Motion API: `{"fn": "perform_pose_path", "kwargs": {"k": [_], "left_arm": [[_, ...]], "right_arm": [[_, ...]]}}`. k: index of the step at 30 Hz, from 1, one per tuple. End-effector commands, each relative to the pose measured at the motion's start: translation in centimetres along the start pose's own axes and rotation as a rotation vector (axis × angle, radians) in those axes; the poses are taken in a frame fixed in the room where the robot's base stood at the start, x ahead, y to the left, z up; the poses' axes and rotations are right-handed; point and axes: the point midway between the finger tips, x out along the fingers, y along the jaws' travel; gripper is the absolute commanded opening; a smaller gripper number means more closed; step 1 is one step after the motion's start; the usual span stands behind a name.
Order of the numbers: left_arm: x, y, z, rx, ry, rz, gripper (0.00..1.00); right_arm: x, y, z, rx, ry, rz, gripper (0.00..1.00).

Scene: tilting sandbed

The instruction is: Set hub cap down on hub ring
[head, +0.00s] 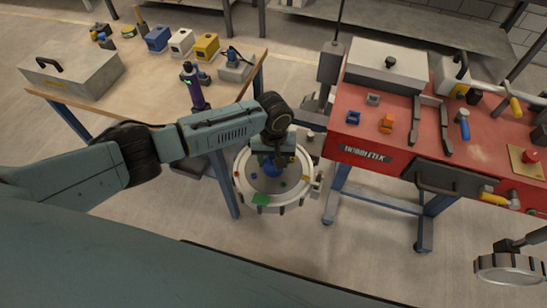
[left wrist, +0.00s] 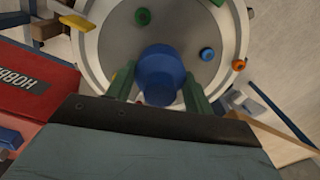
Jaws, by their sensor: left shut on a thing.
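A blue round cap, which I take as the hub cap (left wrist: 160,70), sits between the two green fingers of my left gripper (left wrist: 158,92) in the left wrist view. In the head view, the left gripper (head: 273,158) points down over the middle of a round grey bed with a pale rim (head: 276,207), and the blue cap (head: 272,172) shows below it. The gripper is shut on the cap. The hub ring is not distinguishable; the cap and gripper cover the bed's centre. I cannot tell whether the cap touches anything below.
Small green and blue pieces lie on the bed around the cap. A green block (head: 261,199) is at its front rim. A red workbench (head: 470,135) with tools stands right, a wooden table (head: 140,85) left. A purple bottle (head: 194,87) stands near my left arm.

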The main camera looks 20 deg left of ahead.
Motion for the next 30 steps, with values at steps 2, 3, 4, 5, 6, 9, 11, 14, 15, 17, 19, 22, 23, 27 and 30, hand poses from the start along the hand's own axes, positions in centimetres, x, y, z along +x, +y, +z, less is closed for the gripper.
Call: {"fn": "perform_pose_path", "kwargs": {"k": [2, 3, 4, 5, 6, 9, 11, 14, 15, 17, 19, 22, 23, 27, 30], "left_arm": [[0.1, 0.02, 0.0, 0.0, 0.0, 0.0, 0.28], [0.09, 0.02, 0.0, 0.0, 0.0, 0.0, 0.28], [0.08, 0.01, 0.0, 0.0, 0.0, 0.0, 0.28], [0.08, 0.01, 0.0, 0.0, 0.0, 0.0, 0.28], [0.07, 0.02, 0.0, 0.0, 0.0, 0.001, 0.28], [0.07, 0.01, 0.0, 0.0, 0.0, 0.001, 0.57], [0.07, 0.01, 0.0, 0.0, 0.0, 0.001, 0.65], [0.07, 0.01, 0.01, 0.0, 0.0, 0.001, 0.77], [0.07, 0.01, 0.0, 0.0, 0.0, 0.001, 0.77], [0.07, 0.0, 0.0, 0.0, 0.0, 0.0, 0.77], [0.07, 0.0, 0.01, 0.0, 0.0, 0.0, 0.77], [0.08, -0.01, 0.01, 0.0, 0.0, 0.0, 0.88], [0.08, -0.01, 0.01, 0.0, 0.0, 0.0, 0.92], [0.08, -0.01, 0.01, 0.0, 0.0, 0.0, 0.99], [0.08, -0.01, 0.01, 0.0, 0.0, 0.0, 0.99]], "right_arm": [[0.04, 0.02, 0.01, 0.0, 0.0, 0.0, 0.26], [0.03, 0.02, 0.01, 0.0, 0.0, 0.0, 0.26], [0.03, 0.02, 0.01, 0.0, 0.0, 0.0, 0.26], [0.02, 0.02, 0.01, 0.0, 0.0, 0.0, 0.26], [0.02, 0.02, 0.01, 0.0, 0.0, 0.0, 0.26], [0.02, 0.02, 0.01, 0.0, 0.0, 0.0, 0.26], [0.02, 0.02, 0.01, 0.0, 0.0, 0.0, 0.26], [0.02, 0.02, 0.01, 0.0, 0.0, 0.0, 0.26], [0.02, 0.02, 0.0, 0.0, 0.0, 0.0, 0.26], [0.02, 0.02, 0.0, 0.0, 0.0, 0.0, 0.26], [0.02, 0.02, 0.0, 0.0, 0.0, 0.0, 0.26], [0.02, 0.02, 0.0, 0.0, 0.0, 0.0, 0.26], [0.02, 0.02, 0.0, 0.0, 0.0, 0.0, 0.26], [0.02, 0.02, 0.0, 0.0, 0.0, 0.0, 0.26], [0.02, 0.02, 0.0, 0.0, 0.0, 0.0, 0.26]]}}
